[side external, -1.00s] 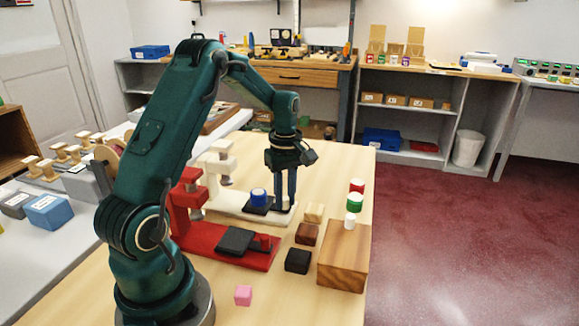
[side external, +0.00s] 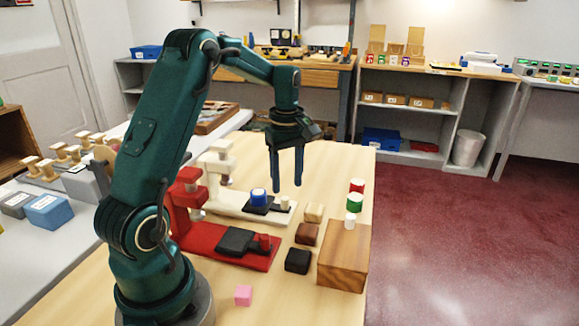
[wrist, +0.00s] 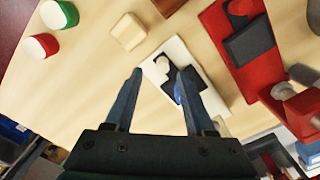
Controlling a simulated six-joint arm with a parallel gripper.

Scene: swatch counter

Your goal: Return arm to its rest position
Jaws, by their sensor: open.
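My gripper (side external: 286,185) hangs over the table's far part, fingers pointing down, apart and empty. It also shows in the wrist view (wrist: 159,80), with bare table and the white stand between and beyond the fingers. The white stand (side external: 225,202) has a black pad (side external: 257,210) with a blue cylinder (side external: 259,196) on it and a small pale peg (side external: 285,203) at its end. In the wrist view the blue cylinder is partly hidden behind the right finger. The red stand (side external: 215,236) is nearer, with a black pad (side external: 236,241) and a red peg (side external: 265,241).
A wooden box (side external: 343,258) stands at the table's right edge with a white cylinder (side external: 350,220) by it. Green (side external: 355,202) and red (side external: 357,186) cylinders are behind. Several blocks, including a black one (side external: 298,260) and a pink one (side external: 243,295), lie nearer. Air above the table's right is clear.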

